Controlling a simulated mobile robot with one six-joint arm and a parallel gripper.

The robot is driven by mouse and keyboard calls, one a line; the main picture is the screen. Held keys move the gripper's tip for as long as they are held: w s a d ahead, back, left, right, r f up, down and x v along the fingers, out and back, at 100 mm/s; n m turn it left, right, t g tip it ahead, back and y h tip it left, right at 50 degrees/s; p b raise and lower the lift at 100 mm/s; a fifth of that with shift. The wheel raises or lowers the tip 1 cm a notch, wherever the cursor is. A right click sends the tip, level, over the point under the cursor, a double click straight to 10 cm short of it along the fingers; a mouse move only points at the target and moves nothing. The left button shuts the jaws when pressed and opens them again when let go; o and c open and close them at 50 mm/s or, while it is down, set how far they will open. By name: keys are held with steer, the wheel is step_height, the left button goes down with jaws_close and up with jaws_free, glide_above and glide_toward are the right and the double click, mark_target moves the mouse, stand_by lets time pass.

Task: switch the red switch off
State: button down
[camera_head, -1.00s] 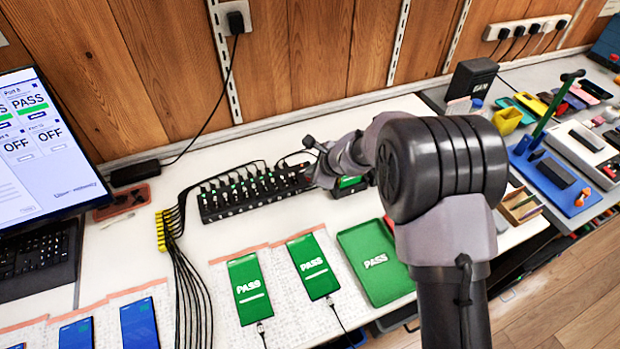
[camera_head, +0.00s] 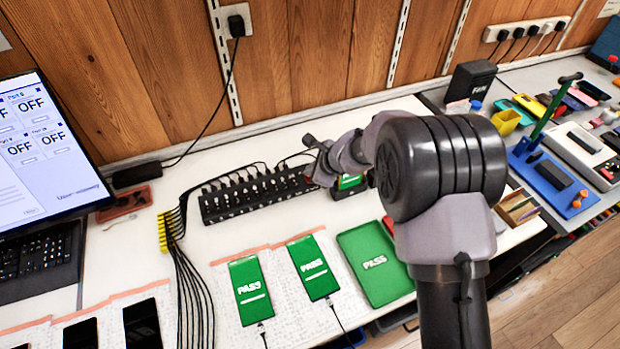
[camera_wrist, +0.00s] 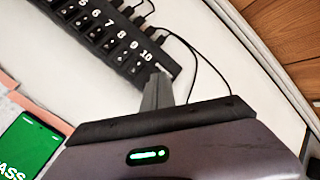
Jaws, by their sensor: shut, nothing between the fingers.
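The black hub (camera_head: 250,197) with a row of numbered ports lies on the white bench, with cables plugged in along its back. No lit green lights show along it. The hub also shows in the wrist view (camera_wrist: 112,38), where the numbers run up to 10 at its near end. My gripper (camera_wrist: 158,90) is shut and empty, with its tip right at that end of the hub, past number 10. I cannot tell if it touches. The red switch is not visible; the gripper covers that end of the hub in both views.
The monitor (camera_head: 45,150) shows OFF on its visible tiles. Dark-screened phones (camera_head: 142,325) lie at lower left. Yellow-ended cables (camera_head: 163,232) run left of the hub.

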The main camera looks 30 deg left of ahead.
steer(key=r+p, duration=0.5)
steer(key=shift+w+a+r, duration=0.1)
steer(key=shift+w+a, duration=0.1)
steer(key=shift+a, duration=0.05)
stand_by(0.5)
